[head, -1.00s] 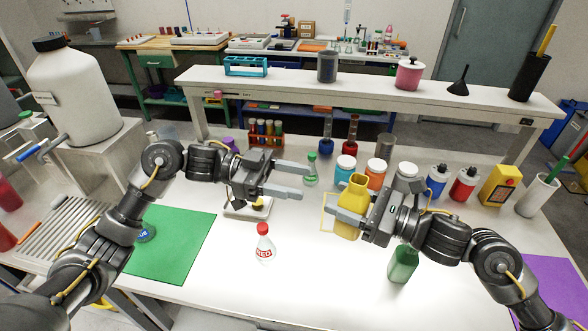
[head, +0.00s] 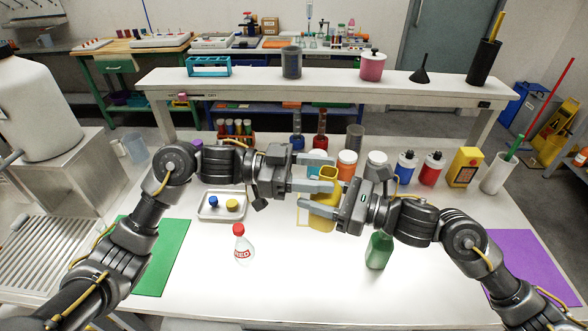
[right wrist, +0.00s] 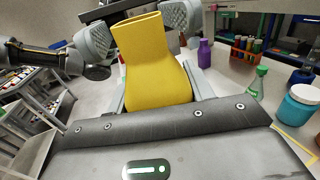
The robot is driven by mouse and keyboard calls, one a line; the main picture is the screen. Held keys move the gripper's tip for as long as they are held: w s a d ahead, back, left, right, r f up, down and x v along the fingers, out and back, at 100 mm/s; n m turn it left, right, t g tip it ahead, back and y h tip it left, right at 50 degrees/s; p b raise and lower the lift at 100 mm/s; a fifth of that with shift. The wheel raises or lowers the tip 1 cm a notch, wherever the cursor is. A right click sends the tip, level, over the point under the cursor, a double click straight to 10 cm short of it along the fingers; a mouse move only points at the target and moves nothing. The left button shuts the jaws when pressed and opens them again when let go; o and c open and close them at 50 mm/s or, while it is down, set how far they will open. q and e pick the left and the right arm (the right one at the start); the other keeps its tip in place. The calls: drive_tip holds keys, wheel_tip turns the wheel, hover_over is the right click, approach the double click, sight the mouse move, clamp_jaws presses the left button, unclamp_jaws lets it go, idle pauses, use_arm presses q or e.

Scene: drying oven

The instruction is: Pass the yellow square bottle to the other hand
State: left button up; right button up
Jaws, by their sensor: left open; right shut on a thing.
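The yellow square bottle (head: 322,217) is held upright above the table by my right gripper (head: 325,207), which is shut on it. It fills the middle of the right wrist view (right wrist: 152,70), its open mouth towards the top. My left gripper (head: 318,178) is open, its fingers reaching right to the bottle's upper part. In the right wrist view the left gripper's fingers (right wrist: 140,30) show on either side of the bottle's neck. Whether they touch it I cannot tell.
A red-labelled bottle (head: 243,245) and a green bottle (head: 379,249) stand on the table below the grippers. A small tray (head: 207,216) with caps lies at left. Jars and bottles line up behind. A green mat (head: 160,262) and a purple mat (head: 522,262) lie at the sides.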

use_arm(q)
drive_tip(key=shift+s+d, duration=0.1)
drive_tip(key=shift+d, duration=0.8)
drive_tip(key=c, duration=0.9)
drive_tip(key=shift+c, duration=0.6)
use_arm(e)
drive_tip(key=o, duration=1)
drive_tip(key=shift+o, duration=0.2)
